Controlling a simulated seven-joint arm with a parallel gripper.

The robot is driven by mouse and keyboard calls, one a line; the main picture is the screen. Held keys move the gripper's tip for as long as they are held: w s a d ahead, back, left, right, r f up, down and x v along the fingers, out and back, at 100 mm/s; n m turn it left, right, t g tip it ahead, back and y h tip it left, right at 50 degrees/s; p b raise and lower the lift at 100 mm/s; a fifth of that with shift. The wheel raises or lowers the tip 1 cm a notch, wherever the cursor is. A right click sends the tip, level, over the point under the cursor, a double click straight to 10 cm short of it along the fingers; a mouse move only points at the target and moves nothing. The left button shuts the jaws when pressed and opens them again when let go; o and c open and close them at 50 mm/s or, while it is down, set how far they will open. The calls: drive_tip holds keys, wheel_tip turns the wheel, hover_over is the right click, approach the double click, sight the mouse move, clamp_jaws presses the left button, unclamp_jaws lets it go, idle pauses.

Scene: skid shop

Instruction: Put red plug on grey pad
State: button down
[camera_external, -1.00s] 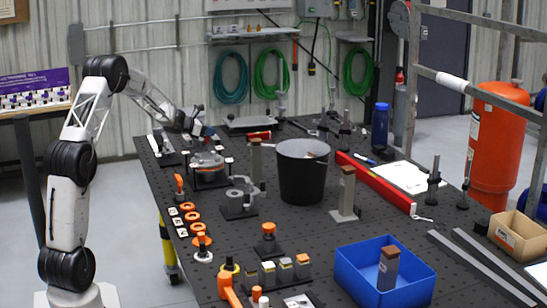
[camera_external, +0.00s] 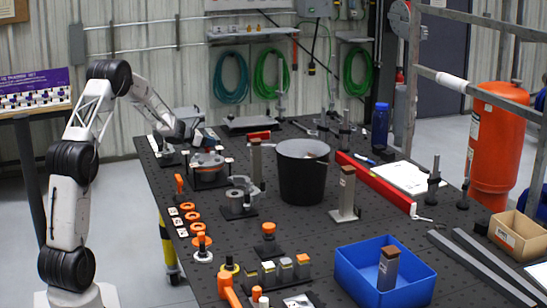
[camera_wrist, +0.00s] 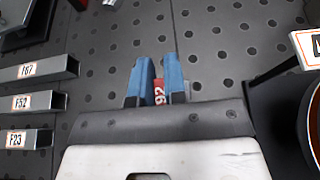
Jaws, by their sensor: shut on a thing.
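My gripper (camera_wrist: 158,66) shows in the wrist view as two blue fingers pointing up the picture. They are shut on the red plug (camera_wrist: 159,92), a small red piece with a white number 92, mostly hidden between the fingers and behind the wrist. In the external view my gripper (camera_external: 205,137) is over the far left part of the table, close to the fixtures there; the plug cannot be made out in that view. I cannot tell which surface is the grey pad in either view.
Labelled grey square tubes (camera_wrist: 38,102) lie at the left in the wrist view, and a dark block stands at its right. The perforated table between them is clear. A black bucket (camera_external: 303,180) and a blue bin (camera_external: 360,286) stand on the table.

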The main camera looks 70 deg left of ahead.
drive_tip(key=shift+f, duration=0.15)
drive_tip(key=c, duration=1.2)
unclamp_jaws()
drive_tip(key=shift+o, duration=0.2)
drive_tip(key=shift+s+r, duration=0.1)
drive_tip(key=shift+r, duration=0.1)
drive_tip(key=v, duration=1.1)
drive_tip(key=shift+s+r, duration=0.2)
drive_tip(key=shift+s, duration=0.15)
